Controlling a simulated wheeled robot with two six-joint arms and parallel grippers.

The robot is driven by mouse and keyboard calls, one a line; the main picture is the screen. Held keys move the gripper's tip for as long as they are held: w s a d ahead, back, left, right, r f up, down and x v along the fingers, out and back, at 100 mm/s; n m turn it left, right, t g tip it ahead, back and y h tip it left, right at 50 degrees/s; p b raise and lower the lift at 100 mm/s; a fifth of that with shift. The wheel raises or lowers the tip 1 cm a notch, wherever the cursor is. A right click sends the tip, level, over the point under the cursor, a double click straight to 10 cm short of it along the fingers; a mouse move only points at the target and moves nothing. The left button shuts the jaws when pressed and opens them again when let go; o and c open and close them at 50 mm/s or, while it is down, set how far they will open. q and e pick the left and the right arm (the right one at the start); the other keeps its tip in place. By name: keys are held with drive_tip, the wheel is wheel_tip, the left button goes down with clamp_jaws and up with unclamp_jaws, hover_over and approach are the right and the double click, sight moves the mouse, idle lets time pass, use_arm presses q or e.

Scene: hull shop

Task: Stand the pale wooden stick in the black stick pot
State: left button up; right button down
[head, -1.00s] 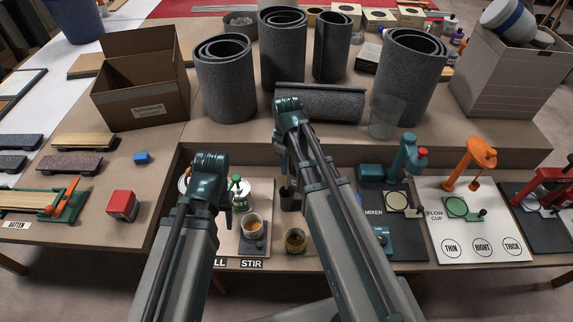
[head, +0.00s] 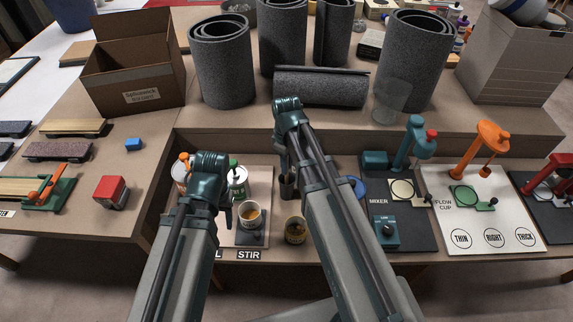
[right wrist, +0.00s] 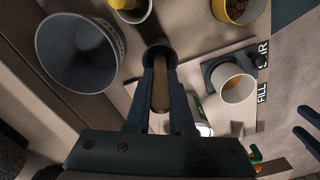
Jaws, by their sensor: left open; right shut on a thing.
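My right gripper (right wrist: 162,100) is shut on the pale wooden stick (right wrist: 160,88), seen between its fingers in the right wrist view. The black stick pot (right wrist: 158,52) is just beyond the fingertips there. The stick's far end overlaps the pot's mouth; I cannot tell whether it is inside or just above it. In the head view the pot (head: 288,187) stands directly below my right gripper (head: 286,170), and the arm partly covers it. The stick is hidden there. My left gripper (head: 227,214) is open and empty, left of the small cup of amber liquid (head: 250,214).
The amber cup stands on the stir board, with a yellow-brown cup (head: 295,231) beside it. A green-topped can (head: 237,180) is behind my left gripper. The mixer (head: 387,232) stands to the right. A translucent beaker (head: 388,100) is on the raised shelf behind.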

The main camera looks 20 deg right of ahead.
drive_tip(key=shift+f+b, duration=1.1)
drive_tip(key=shift+f, duration=0.3)
drive_tip(key=c, duration=0.7)
unclamp_jaws()
drive_tip(key=o, duration=0.7)
drive_tip(key=shift+r+p, duration=5.05)
